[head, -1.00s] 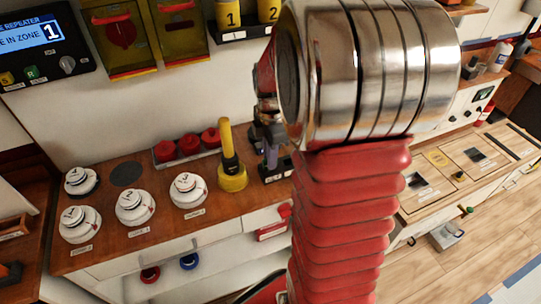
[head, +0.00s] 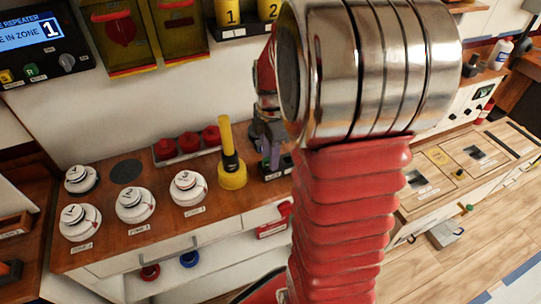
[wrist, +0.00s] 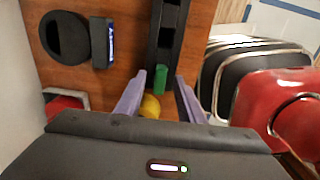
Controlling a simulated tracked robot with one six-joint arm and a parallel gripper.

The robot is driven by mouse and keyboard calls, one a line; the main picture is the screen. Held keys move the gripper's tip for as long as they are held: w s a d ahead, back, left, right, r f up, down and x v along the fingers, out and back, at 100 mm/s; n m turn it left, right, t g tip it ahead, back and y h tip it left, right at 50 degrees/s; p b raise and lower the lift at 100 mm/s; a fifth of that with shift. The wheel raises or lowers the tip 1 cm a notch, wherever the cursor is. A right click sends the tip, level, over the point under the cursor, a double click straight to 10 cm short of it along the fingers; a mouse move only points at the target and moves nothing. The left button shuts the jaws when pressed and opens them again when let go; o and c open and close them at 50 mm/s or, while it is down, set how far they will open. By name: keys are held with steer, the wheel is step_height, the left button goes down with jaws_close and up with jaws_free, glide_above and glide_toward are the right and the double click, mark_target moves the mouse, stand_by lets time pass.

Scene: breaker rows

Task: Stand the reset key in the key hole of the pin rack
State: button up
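My gripper (wrist: 160,86) points down over the wooden counter, its two pale purple fingers apart. A small green upright piece (wrist: 159,79) shows between and just beyond the fingertips, at the near end of a black rack with square openings (wrist: 166,42). I cannot tell for sure whether this piece is the reset key or whether it stands in a hole. A yellow rounded thing (wrist: 150,106) shows lower between the fingers. In the head view my gripper (head: 271,160) is partly behind my arm, over the dark rack (head: 285,164). The key hole is not clearly visible.
Red caps in a tray (head: 188,144) and white numbered detectors (head: 134,204) are further left. A black disc (wrist: 65,38) and small screened box (wrist: 103,42) lie beside the rack.

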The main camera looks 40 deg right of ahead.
step_height(320, 180, up, 13)
stand_by(0.5)
stand_by(0.9)
steer(key=s+a+m+t, duration=0.2)
steer(key=s+a+m, duration=0.3)
steer(key=a, duration=0.5)
steer(key=s+a+m+t, duration=0.3)
steer(key=s+a+m, duration=0.3)
steer(key=a+m, duration=0.4)
steer(key=shift+s+r+t, duration=0.3)
